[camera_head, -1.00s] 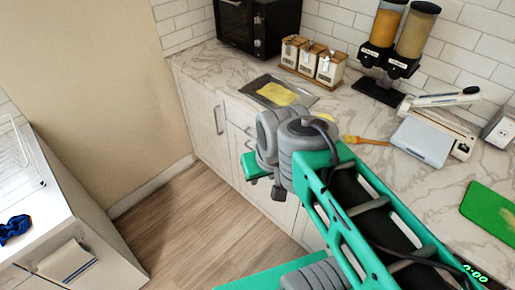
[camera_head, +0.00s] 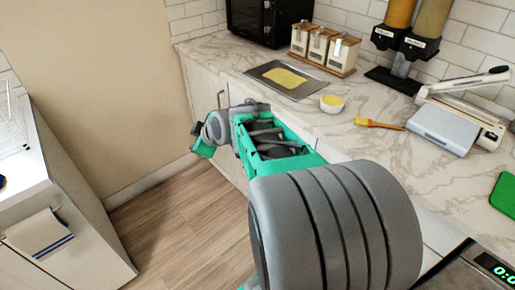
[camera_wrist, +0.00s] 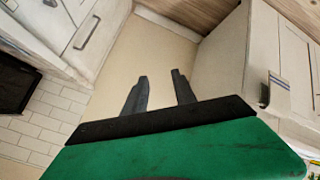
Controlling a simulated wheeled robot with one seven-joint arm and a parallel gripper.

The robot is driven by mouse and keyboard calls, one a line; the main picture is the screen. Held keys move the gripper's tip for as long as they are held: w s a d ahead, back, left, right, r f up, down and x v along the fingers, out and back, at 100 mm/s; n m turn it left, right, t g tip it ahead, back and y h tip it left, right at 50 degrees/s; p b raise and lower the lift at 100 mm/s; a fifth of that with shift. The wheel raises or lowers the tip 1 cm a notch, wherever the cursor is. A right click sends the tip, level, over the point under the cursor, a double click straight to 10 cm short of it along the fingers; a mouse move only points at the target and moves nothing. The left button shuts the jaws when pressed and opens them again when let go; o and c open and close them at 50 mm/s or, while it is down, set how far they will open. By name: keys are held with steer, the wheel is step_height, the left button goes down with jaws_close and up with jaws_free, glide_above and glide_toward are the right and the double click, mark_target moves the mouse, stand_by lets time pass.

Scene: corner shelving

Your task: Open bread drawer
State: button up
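No drawer is marked as the bread drawer, and I cannot tell which one it is. White cabinet fronts (camera_head: 203,88) run under the marble counter, with a metal handle (camera_head: 220,98) just above my wrist in the head view. My arm hides much of the fronts to the right. In the wrist view, a cabinet front with a long handle (camera_wrist: 86,33) is at upper left. My gripper (camera_wrist: 160,84) is open and empty, its two dark fingers apart and touching nothing visible. In the head view my gripper (camera_head: 199,140) is in front of the cabinets, over the floor.
On the counter are a tray (camera_head: 312,88), a small bowl (camera_head: 332,104), canisters (camera_head: 322,45), a brush (camera_head: 379,124) and a scale-like device (camera_head: 446,128). A white unit with a towel (camera_head: 38,233) stands at left. The wooden floor (camera_head: 172,222) between is clear.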

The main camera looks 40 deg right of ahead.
steer(key=w+d+f+n+t+h+b, duration=0.2)
steer(key=w+d+f+n+t+b, duration=0.15)
steer(key=d+f+b, duration=0.65)
steer(key=s+d+f+t+h+b, duration=0.1)
steer(key=d+f+h+b, duration=0.1)
steer(key=d, duration=0.7)
steer(key=s+d+f+t+h+b, duration=0.2)
steer(key=d+f, duration=0.1)
steer(key=d, duration=0.6)
steer(key=shift+n, duration=0.35)
steer(key=x, duration=0.7)
steer(key=shift+w+r, duration=0.2)
steer(key=shift+c, duration=0.4)
jaws_close()
